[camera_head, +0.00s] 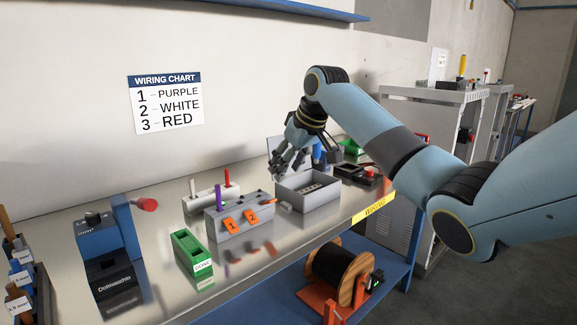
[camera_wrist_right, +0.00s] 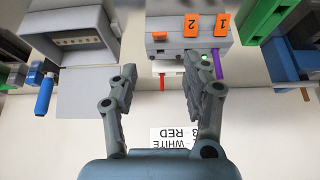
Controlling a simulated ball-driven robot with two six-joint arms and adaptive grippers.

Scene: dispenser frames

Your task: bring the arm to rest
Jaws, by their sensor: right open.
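My right arm (camera_head: 400,150) comes in from the right in the head view and reaches over the bench. The grey labelled block (camera_wrist_right: 190,45) lies beyond the fingertips there. My left gripper is not in view.
On the bench (camera_head: 150,235) stand the grey labelled block (camera_head: 238,222), a green holder (camera_head: 192,252), an open grey box (camera_head: 308,205) and a blue device (camera_head: 105,235). A wiring chart (camera_head: 166,103) hangs on the wall. A cable spool (camera_head: 340,272) sits below the bench.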

